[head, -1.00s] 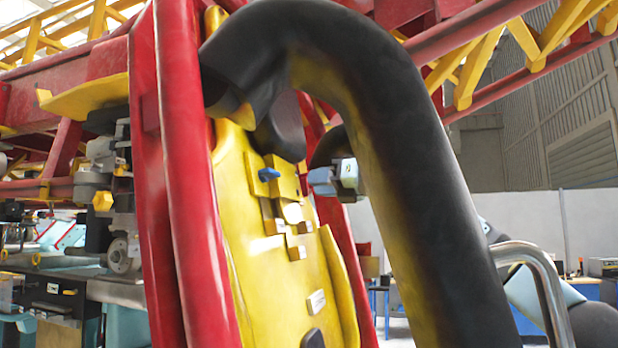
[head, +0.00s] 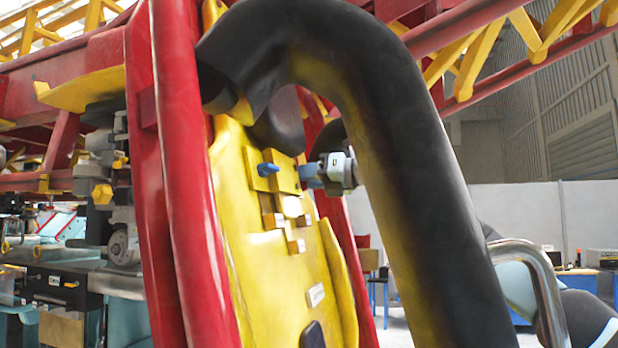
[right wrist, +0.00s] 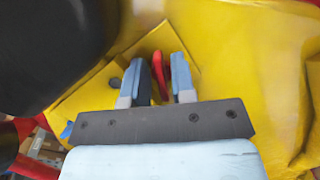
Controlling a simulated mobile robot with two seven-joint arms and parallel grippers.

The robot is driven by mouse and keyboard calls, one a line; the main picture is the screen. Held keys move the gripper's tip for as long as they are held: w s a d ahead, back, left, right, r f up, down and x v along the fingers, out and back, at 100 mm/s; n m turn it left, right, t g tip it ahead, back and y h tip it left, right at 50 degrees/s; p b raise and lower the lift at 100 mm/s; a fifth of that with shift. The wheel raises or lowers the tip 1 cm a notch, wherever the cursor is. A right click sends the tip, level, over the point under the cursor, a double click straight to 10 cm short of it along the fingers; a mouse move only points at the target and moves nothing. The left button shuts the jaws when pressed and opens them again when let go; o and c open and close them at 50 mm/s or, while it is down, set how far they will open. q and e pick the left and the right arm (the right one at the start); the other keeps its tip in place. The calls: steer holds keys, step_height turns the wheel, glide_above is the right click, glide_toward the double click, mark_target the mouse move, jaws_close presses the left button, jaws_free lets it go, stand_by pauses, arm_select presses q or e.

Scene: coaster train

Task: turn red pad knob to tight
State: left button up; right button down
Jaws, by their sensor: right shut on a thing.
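The red pad knob (right wrist: 159,74) stands upright on a square yellow plate (right wrist: 118,78) in the right wrist view. My right gripper (right wrist: 163,66) is shut on it, one blue finger on each side. In the head view my right gripper (head: 308,173) reaches in from behind the black bar, with its fingertips at the right side of the yellow panel (head: 240,205). The red knob is hidden there, and I cannot read its setting. My left gripper is not in view.
A blue knob (head: 267,170) sits on the panel left of my right gripper. A thick black padded bar (head: 400,150) arches in front of my right arm. Red beams (head: 185,180) stand left of the panel. Small blocks (head: 281,220) sit lower on the panel.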

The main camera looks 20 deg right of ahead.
steer(key=c, duration=1.9)
jaws_free()
steer(key=shift+o, duration=0.2)
steer(key=m+h, duration=0.1)
steer(key=m, duration=0.3)
steer(key=shift+w+d+m+b, duration=0.1)
steer(key=shift+m+b, duration=0.2)
steer(key=shift+b, duration=0.05)
steer(key=m, duration=0.2)
steer(key=m+h+b, duration=0.1)
steer(key=m, duration=0.1)
steer(key=shift+f+t, duration=0.2)
steer(key=shift+t, duration=0.1)
steer(key=m+h, duration=0.1)
steer(key=m, duration=0.1)
steer(key=shift+d+m+b, duration=0.1)
steer(key=shift+m+b, duration=0.2)
steer(key=shift+b, duration=0.1)
steer(key=shift+f+m+h+b, duration=0.1)
steer(key=shift+m+h+b, duration=0.2)
steer(key=shift+m, duration=1.2)
steer(key=o, duration=0.6)
steer(key=shift+o, duration=0.2)
